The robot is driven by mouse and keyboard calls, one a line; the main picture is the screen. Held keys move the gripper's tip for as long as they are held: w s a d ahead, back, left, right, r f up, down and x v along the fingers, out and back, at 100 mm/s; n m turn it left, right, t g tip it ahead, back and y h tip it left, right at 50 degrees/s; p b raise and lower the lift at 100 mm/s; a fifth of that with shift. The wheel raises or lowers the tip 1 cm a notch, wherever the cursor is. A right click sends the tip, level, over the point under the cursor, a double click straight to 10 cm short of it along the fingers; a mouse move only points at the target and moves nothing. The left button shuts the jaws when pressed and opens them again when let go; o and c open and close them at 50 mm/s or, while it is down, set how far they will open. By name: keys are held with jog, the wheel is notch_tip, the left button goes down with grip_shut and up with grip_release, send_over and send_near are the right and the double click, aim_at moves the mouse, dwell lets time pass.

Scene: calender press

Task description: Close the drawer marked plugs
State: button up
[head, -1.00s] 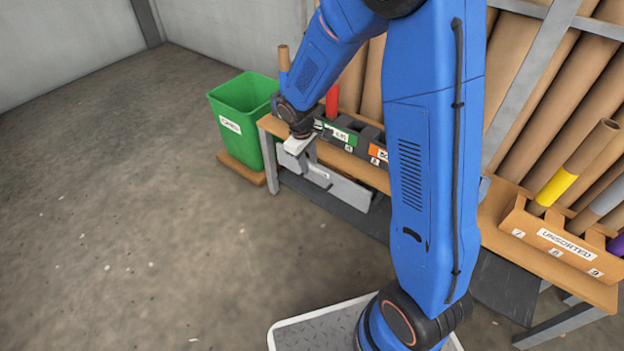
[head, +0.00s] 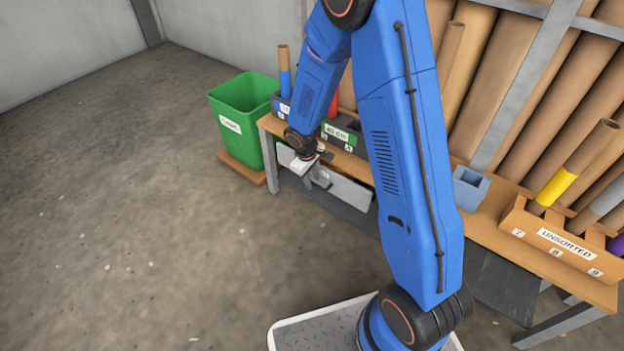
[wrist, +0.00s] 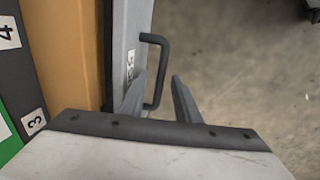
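The grey drawer front (head: 345,192) hangs under the wooden bench's front edge at the left. In the wrist view the drawer front (wrist: 130,50) carries a small white label, too small and turned to read, and a black D-shaped handle (wrist: 160,65). My gripper (head: 308,172) is at the drawer's left part, just in front of it. In the wrist view my gripper (wrist: 160,77) is open. Its fingers stand on either side of the handle's bar, and I cannot tell whether either touches it. How far out the drawer stands is hard to tell.
The bench (head: 480,240) bears labelled holders and an unsorted rack (head: 560,245) with tubes. A green bin (head: 240,125) stands left of the bench. Large brown rolls (head: 495,60) lean behind. The floor at the left (head: 130,220) is clear.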

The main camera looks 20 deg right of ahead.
grip_shut()
jog(key=shift+w+d, duration=0.7)
jog(key=shift+d, duration=0.2)
jog(key=shift+w+d, duration=0.65)
jog(key=shift+d, duration=0.2)
jog(key=shift+r, duration=0.1)
grip_release()
jog(key=shift+d, duration=0.15)
jog(key=shift+r, duration=0.1)
notch_tip(320, 180, up, 17)
jog(key=s+a, duration=0.1)
jog(key=a, duration=0.1)
jog(key=shift+s+a, duration=0.3)
jog(key=shift+s, duration=0.1)
